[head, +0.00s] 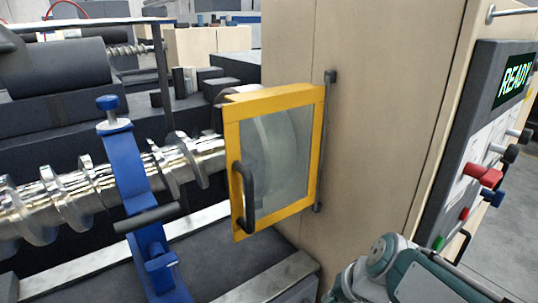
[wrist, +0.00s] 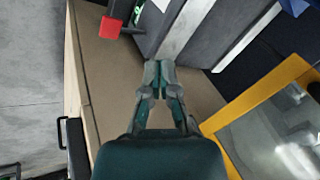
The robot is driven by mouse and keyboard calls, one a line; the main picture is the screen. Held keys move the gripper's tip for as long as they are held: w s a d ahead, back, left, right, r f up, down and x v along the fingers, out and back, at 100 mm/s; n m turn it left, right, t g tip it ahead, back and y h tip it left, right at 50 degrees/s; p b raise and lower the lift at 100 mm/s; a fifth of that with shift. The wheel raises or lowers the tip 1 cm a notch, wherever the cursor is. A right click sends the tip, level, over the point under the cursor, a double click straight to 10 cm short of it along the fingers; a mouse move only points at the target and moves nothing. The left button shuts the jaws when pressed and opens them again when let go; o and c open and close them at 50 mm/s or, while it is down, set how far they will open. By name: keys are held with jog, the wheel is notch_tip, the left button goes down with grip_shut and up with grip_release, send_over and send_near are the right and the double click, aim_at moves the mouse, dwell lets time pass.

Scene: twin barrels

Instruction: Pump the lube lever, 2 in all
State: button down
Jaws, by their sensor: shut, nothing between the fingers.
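My gripper (wrist: 160,78) shows in the wrist view with its fingertips together and nothing between them. Past the fingertips, up and to the left, is a red block (wrist: 110,27) on a dark bar. It may be the lube lever's knob, but I cannot tell for sure. A clear gap shows in the picture between my fingertips and this red block. In the head view only my arm shows at the lower right, and my gripper is out of that view. No lever is clearly recognisable there.
A yellow-framed guard door (head: 232,185) stands shut-looking beside the tan cabinet (head: 370,130); its frame is also right in the wrist view (wrist: 262,95). A blue clamp (head: 130,175) straddles the steel screw (head: 75,197). A control panel (head: 480,130) reads READY at right.

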jog(key=s+d+r+n+t+h, duration=0.1)
jog(key=s+d+r+n+h, duration=0.2)
jog(key=s, duration=0.5)
notch_tip(320, 180, up, 2)
jog(key=shift+d+r+n+t+h, duration=0.15)
jog(key=shift+d+n+t+h, duration=0.2)
jog(key=shift+n, duration=0.45)
jog(key=shift+w, duration=0.1)
jog(key=w+d+f+m+g, duration=0.1)
jog(key=w+f+m+g, duration=0.1)
jog(key=w+f+m, duration=0.6)
jog(key=w+d+f+m+g, duration=0.1)
jog(key=w+f+m+g, duration=0.2)
jog(key=w+f+m, duration=0.5)
jog(key=shift+w+d+m+g, duration=0.25)
jog(key=shift+w+m, duration=0.7)
jog(key=shift+m, duration=5.45)
jog(key=shift+a, duration=0.1)
